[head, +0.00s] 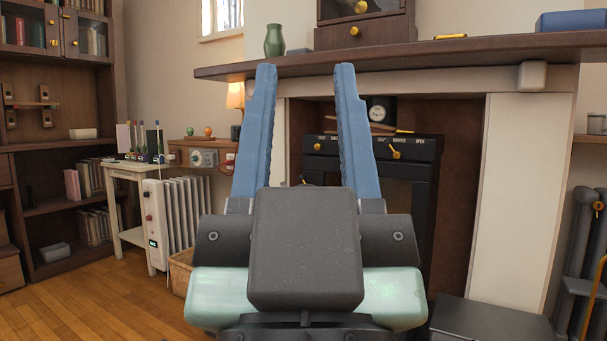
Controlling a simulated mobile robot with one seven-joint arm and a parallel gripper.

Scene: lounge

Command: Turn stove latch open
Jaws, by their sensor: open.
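The black stove (408,170) stands in the fireplace recess, partly hidden behind my gripper. On its front strip, a yellow lever (396,153) sits below a row of small white labels; the rightmost seems to read OPEN. A second yellow knob (318,146) shows between my fingers. I cannot tell which of the two is the latch. My gripper (305,70) is open and empty, its two blue fingers pointing up and well apart. It appears in front of the stove, with no visible contact. The lower left of the stove is hidden.
A dark mantel shelf (480,54) juts out above the stove, and a pale pillar (520,200) stands to its right. A white radiator (180,225) and a small table (128,172) are at left. A dark box (490,322) lies low at right. Wooden floor is clear at lower left.

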